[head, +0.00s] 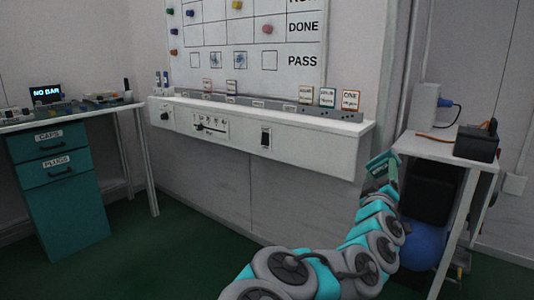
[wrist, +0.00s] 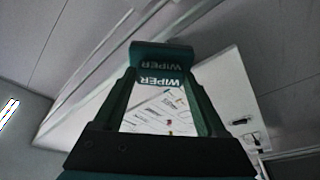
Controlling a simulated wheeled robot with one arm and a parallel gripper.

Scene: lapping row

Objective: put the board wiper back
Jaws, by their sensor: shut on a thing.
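The board wiper (wrist: 161,55) is a dark teal block with "WIPER" in white letters. It sits at the tips of my gripper (wrist: 162,82), whose two fingers are shut on it. In the head view, my gripper (head: 383,176) is in front of the right end of the ledge, with the teal wiper (head: 381,160) at its tip. The whiteboard (head: 230,55) hangs on the wall, with a narrow grey tray strip (head: 268,104) below it. No marked place for the wiper can be made out.
A white ledge unit (head: 320,138) with a slider and switch runs under the board. Small labelled cards (head: 327,97) stand along it. On the right is a white table (head: 440,148) with a black box (head: 477,142); on the left, a bench with teal drawers (head: 60,180).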

